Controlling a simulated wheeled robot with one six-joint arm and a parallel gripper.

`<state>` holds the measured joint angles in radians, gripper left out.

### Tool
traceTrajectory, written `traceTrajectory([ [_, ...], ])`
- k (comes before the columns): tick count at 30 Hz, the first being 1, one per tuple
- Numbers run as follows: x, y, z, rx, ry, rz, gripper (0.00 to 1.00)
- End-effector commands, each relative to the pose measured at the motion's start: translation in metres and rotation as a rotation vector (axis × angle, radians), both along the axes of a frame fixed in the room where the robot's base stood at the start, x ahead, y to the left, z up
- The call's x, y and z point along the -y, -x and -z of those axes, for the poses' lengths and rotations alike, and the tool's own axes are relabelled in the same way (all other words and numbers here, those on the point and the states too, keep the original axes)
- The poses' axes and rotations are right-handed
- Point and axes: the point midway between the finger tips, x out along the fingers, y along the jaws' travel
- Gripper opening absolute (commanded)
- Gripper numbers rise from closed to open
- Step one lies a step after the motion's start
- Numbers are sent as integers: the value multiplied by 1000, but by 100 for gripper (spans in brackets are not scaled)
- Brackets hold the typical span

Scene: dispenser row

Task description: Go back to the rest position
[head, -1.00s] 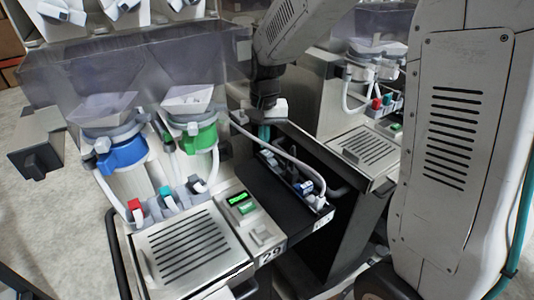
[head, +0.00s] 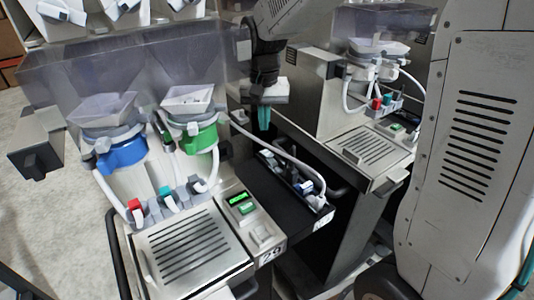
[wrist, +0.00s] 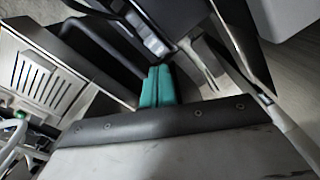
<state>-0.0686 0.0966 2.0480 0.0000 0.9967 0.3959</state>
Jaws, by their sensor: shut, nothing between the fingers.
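My gripper (head: 264,118) has teal fingers and hangs pointing down above the dark gap between the two dispenser stations. Its fingers are together with nothing between them. In the wrist view the teal fingers (wrist: 157,86) also lie side by side, over a dark tray area. The grey housing behind the fingers fills the bottom of that view. My gripper stands apart from the dispensers and touches nothing that I can see.
The near dispenser has a blue collar (head: 122,152), a green collar (head: 197,138) and a slotted drip tray (head: 188,246). A black tray (head: 275,190) with a pale hose lies below my gripper. A second dispenser's drip tray (head: 368,146) is at right.

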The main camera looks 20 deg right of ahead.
Motion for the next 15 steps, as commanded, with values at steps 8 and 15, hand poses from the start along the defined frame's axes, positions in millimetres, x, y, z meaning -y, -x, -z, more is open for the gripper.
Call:
traceTrajectory([
  [8,0,1,0,-4,1,-18,0],
  [15,6,69,-1,-102,-2,-167,0],
])
